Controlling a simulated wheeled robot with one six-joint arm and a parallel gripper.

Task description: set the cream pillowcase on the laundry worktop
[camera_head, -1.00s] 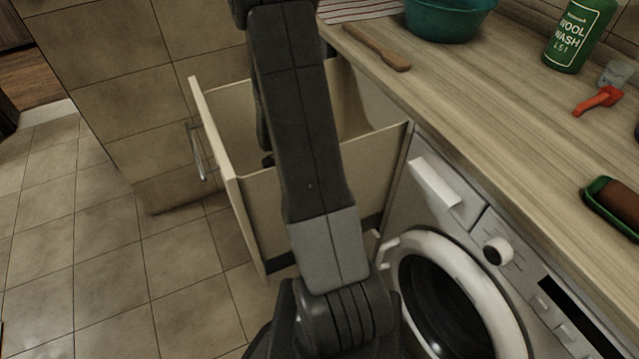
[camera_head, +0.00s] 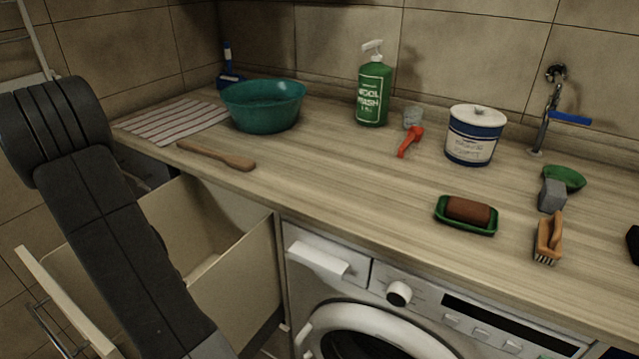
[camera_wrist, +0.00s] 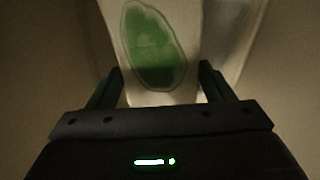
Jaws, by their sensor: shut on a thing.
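The laundry worktop (camera_head: 330,165) runs across the head view, wood-grained, with bare room in its middle. My gripper (camera_wrist: 160,85) shows in the wrist view, with its two dark fingers apart on either side of a pale cloth. This cloth, the cream pillowcase (camera_wrist: 192,30), carries a large green oval patch, and my gripper is shut on it. In the head view my arm reaches down at the left over the open bin drawer (camera_head: 240,285). My gripper and the held cloth are hidden there.
On the worktop stand a teal basin (camera_head: 264,108), a striped cloth (camera_head: 172,121), a wooden paddle (camera_head: 215,155), a green wool wash bottle (camera_head: 373,92), a red scoop (camera_head: 409,142), a tub (camera_head: 473,136), a soap dish (camera_head: 466,215) and a brush (camera_head: 548,238). A washing machine (camera_head: 330,285) is below.

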